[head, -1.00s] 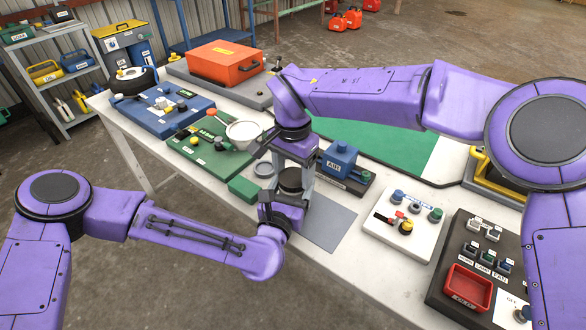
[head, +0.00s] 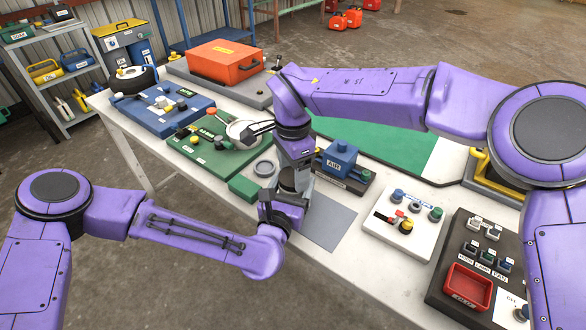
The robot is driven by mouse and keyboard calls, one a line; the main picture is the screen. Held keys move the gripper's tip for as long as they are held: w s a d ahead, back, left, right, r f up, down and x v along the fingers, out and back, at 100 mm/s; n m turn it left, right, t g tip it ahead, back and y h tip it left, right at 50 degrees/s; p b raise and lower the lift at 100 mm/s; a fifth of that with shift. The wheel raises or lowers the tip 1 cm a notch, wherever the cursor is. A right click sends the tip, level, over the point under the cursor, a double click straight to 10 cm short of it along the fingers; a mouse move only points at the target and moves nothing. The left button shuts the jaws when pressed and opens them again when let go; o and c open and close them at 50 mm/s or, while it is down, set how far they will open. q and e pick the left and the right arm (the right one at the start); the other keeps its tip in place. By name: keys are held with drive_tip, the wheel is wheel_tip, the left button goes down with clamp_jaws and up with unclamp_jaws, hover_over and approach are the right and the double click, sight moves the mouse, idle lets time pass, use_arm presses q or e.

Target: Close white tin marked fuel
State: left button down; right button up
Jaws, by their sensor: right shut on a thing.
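The white tin's body and its fuel marking cannot be made out; the arms cover that spot. A dark round cap (head: 287,181) shows between my two wrists. My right gripper (head: 293,179) points down from above and is shut on this cap. A slim black part on its left side overlaps a white bowl-like thing (head: 240,139). My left gripper (head: 283,212) is low beside the cap, over the table's front part. Its fingers are hidden behind its wrist, so its hold cannot be seen.
A grey ring (head: 263,168) and a green block (head: 244,189) lie just left of the grippers. A blue device (head: 341,157) stands close on the right, with a grey mat (head: 333,222) in front. A white switch panel (head: 392,234) is further right.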

use_arm(q)
drive_tip(key=shift+s+d, duration=0.15)
use_arm(e)
drive_tip(key=shift+w, duration=0.1)
drive_tip(key=o, duration=1.2)
drive_tip(key=shift+c, duration=0.2)
drive_tip(key=shift+r, duration=2.3)
drive_tip(key=shift+c, duration=0.4)
wheel_tip(320, 180, up, 4)
drive_tip(key=n, duration=0.5)
drive_tip(key=shift+f, duration=0.25)
drive_tip(key=shift+f, duration=0.1)
